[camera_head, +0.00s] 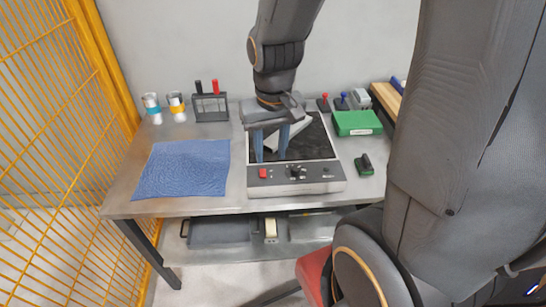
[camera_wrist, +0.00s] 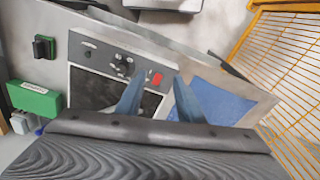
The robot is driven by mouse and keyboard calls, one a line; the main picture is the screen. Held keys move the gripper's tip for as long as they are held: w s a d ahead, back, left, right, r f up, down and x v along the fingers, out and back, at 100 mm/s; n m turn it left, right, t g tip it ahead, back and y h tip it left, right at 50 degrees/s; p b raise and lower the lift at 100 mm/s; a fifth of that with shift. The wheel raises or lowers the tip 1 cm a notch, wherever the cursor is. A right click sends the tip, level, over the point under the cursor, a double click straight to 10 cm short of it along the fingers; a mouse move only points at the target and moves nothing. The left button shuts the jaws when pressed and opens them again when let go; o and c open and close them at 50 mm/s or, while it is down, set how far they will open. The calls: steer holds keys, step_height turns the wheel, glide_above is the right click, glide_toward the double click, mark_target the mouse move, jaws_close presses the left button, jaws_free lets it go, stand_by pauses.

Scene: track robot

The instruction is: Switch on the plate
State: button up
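In the wrist view the red switch (camera_wrist: 157,78) shows between my blue fingers. My gripper (camera_head: 271,159) points down over the left front of the black top, just behind the panel. Its fingers are apart with nothing held. I cannot tell the switch's position or whether the fingertips touch the plate.
A blue cloth (camera_head: 183,169) lies left of the plate. Two small cans (camera_head: 176,103) and a dark holder (camera_head: 210,108) stand at the back left. A green box (camera_head: 357,123) and a small dark block (camera_head: 364,165) are on the right. A yellow mesh fence (camera_head: 55,130) borders the left.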

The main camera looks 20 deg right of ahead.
mark_target(263, 171)
steer(key=w+f+m+g+b, duration=0.1)
steer(key=w+f+m+b, duration=0.15)
steer(key=w+f, duration=0.4)
steer(key=shift+w+d+f+p, duration=0.1)
steer(key=shift+w+f+p, duration=0.15)
steer(key=shift+f, duration=0.8)
steer(key=shift+w+d+f+p, duration=0.1)
steer(key=shift+w+f+p, duration=0.15)
steer(key=shift+f, duration=0.8)
steer(key=shift+w+d+f+p, duration=0.1)
steer(key=shift+w+f+p, duration=0.15)
steer(key=shift+f, duration=0.8)
steer(key=shift+c, duration=0.2)
jaws_close()
